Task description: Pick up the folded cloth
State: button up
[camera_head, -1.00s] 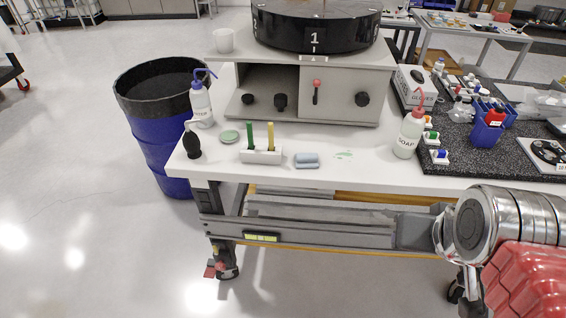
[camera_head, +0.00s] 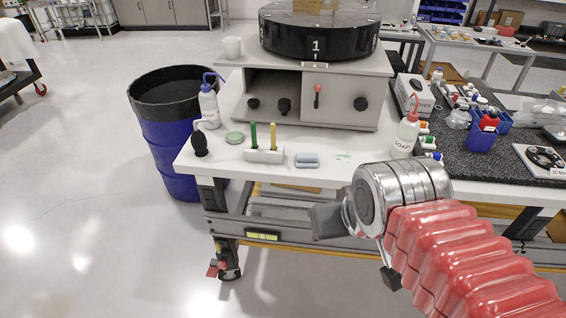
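A small folded blue-grey cloth (camera_head: 307,160) lies flat near the front edge of the white bench top (camera_head: 225,163). It lies to the right of a white holder (camera_head: 264,155) with a green and a yellow stick upright in it. My gripper (camera_head: 345,238) is in front of the bench, below and to the right of the cloth in the picture, and apart from it. A dark grey part of it points left. Its fingers are largely hidden behind the silver wrist, so I cannot tell how far apart they are.
A soap bottle (camera_head: 405,136) stands right of the cloth, near my wrist. A black bulb blower (camera_head: 200,141), a green disc (camera_head: 234,137) and a blue-capped bottle (camera_head: 209,105) stand to the left. A grey machine (camera_head: 318,97) fills the back. A blue bin (camera_head: 172,150) stands left of the bench.

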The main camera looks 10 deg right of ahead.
aim_at(302, 160)
jog(key=u, duration=0.5)
jog(key=i, duration=1)
jog(key=u, duration=0.05)
